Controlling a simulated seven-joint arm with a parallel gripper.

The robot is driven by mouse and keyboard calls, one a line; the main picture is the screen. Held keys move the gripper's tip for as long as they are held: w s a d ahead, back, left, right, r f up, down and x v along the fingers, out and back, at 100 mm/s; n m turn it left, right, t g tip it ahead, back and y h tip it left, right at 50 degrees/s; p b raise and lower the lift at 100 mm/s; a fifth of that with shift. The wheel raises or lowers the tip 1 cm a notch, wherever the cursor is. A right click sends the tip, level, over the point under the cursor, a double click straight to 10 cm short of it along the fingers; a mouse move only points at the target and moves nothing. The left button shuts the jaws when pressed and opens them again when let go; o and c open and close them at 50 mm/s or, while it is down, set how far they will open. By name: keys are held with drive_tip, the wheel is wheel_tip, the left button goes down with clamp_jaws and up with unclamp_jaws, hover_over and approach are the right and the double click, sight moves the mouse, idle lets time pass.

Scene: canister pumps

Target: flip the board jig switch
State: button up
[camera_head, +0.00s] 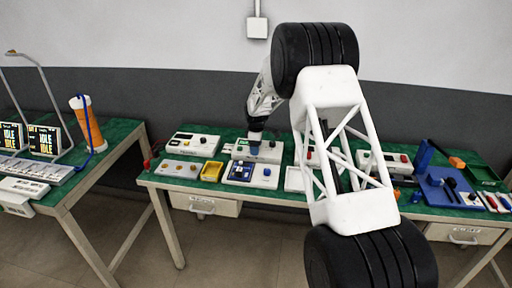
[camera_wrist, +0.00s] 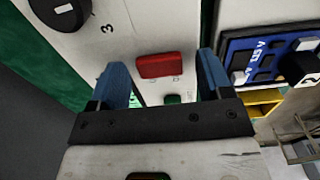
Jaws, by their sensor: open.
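A white unit with a blue board, which looks like the board jig (camera_head: 240,171), lies on the green bench in the head view, with a blue knob at its right. In the wrist view a blue board (camera_wrist: 262,62) with white and dark parts shows at the right, cut by the frame edge. My gripper (camera_wrist: 163,80) is open, its blue fingertips apart. A red block-like switch (camera_wrist: 166,65) on a white panel shows between the fingers, with a small green part below it. I cannot tell whether the fingers touch the panel. In the head view my gripper (camera_head: 256,135) is above the unit behind the board.
A yellow tray (camera_head: 211,171) lies left of the board unit. Other white boxes (camera_head: 180,169) stand close by on the bench. A black knob (camera_wrist: 60,10) beside a "3" is at the wrist view's upper left. My arm hides the bench's middle right.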

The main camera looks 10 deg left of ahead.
drive_tip(key=c, duration=0.9)
drive_tip(key=shift+w+g, duration=0.1)
drive_tip(key=shift+g, duration=0.4)
drive_tip(key=o, duration=0.9)
drive_tip(key=shift+r, duration=0.1)
drive_tip(key=shift+w+r, duration=0.15)
drive_tip(key=shift+r, duration=1.8)
drive_tip(key=shift+w+r, duration=0.15)
drive_tip(key=shift+r, duration=1.75)
